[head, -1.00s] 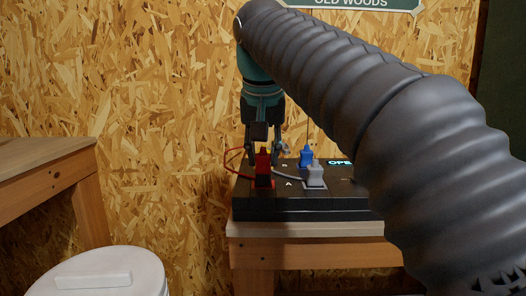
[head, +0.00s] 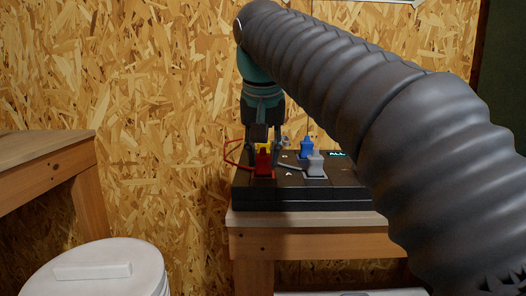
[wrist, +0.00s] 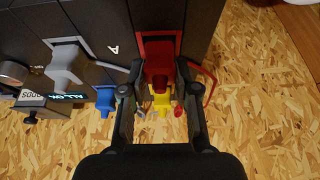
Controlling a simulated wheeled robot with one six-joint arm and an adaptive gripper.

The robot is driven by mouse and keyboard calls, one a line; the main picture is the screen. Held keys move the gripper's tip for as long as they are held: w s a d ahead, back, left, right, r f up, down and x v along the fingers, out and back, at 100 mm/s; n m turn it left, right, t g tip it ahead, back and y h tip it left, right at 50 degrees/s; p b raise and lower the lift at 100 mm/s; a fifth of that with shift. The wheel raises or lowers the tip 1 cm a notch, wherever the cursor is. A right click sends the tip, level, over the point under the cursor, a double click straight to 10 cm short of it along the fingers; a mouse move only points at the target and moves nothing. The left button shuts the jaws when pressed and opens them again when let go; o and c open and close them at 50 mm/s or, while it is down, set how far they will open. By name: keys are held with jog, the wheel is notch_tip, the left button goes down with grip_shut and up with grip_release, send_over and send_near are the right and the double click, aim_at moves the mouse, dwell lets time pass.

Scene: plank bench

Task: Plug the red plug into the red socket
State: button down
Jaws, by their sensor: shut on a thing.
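The red plug (head: 263,161) stands upright in the red-framed socket (head: 263,174) at the front left of the black box. In the wrist view the plug (wrist: 158,65) sits against the red socket frame (wrist: 160,40) and appears seated. My gripper (head: 265,148) is above and behind it, fingers pointing down. In the wrist view my gripper (wrist: 158,76) has a finger on each side of the plug and is shut on it. A red cord loops out to the side. The plug's prongs are hidden.
A grey plug (head: 315,163), blue plug (head: 306,148) and yellow plug (wrist: 161,103) stand on the black box (head: 290,198). A white lidded bucket (head: 95,270) and a wooden table (head: 45,145) are at left.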

jog(key=shift+f, duration=0.15)
jog(key=c, duration=0.8)
grip_release()
jog(key=shift+o, duration=0.2)
jog(key=v, duration=1.2)
jog(key=shift+w, duration=0.1)
